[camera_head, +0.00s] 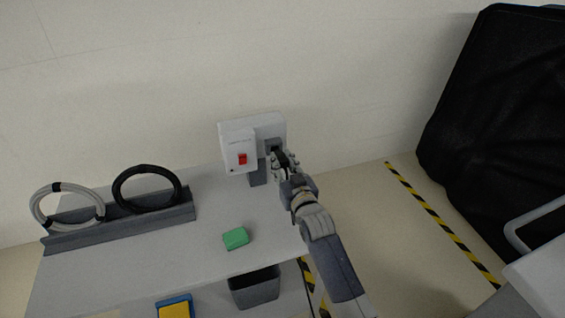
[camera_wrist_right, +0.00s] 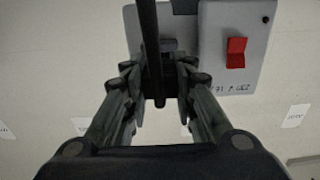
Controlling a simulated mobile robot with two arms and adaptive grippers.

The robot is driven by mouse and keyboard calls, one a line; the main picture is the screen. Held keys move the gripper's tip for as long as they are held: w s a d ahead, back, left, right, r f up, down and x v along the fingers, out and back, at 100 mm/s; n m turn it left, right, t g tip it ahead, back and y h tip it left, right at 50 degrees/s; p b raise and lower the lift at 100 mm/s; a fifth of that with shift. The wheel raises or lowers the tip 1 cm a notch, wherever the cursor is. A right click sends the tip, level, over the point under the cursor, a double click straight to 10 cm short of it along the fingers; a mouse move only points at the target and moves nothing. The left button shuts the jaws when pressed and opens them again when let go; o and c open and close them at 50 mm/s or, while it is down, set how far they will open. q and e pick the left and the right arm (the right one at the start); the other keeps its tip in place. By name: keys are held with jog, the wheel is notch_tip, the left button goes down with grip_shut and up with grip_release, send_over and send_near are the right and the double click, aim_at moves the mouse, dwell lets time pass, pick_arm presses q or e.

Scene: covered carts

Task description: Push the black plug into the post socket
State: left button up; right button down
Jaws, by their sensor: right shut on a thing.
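The post socket is a dark square (camera_head: 272,144) on the right part of a white box (camera_head: 237,131) that stands on a grey post (camera_head: 257,175) at the table's back edge. In the right wrist view the box (camera_wrist_right: 258,20) appears upside down with its red switch (camera_wrist_right: 236,52). My right gripper (camera_head: 284,160) is at the socket, shut on the black plug (camera_wrist_right: 153,65). A black cable or plug body runs upward between the fingers. The fingers hide where plug and socket meet, so I cannot tell how deep it sits. My left gripper is out of view.
A black coil (camera_head: 147,207) and a grey coil (camera_head: 36,205) rest in a grey rack (camera_head: 120,228). A green block (camera_head: 235,238) lies on the table (camera_head: 180,262). A dark bin (camera_head: 256,290) is below. A black covered cart (camera_head: 490,110) stands at right.

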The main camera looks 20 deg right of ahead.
aim_at(279, 156)
jog(key=shift+w+b, duration=0.75)
jog(key=shift+w, duration=0.9)
jog(key=c, duration=1.2)
grip_release()
jog(key=shift+c, duration=0.2)
jog(key=shift+s, duration=0.1)
jog(key=s, duration=1.2)
jog(key=shift+d, duration=0.15)
jog(key=shift+w, duration=0.1)
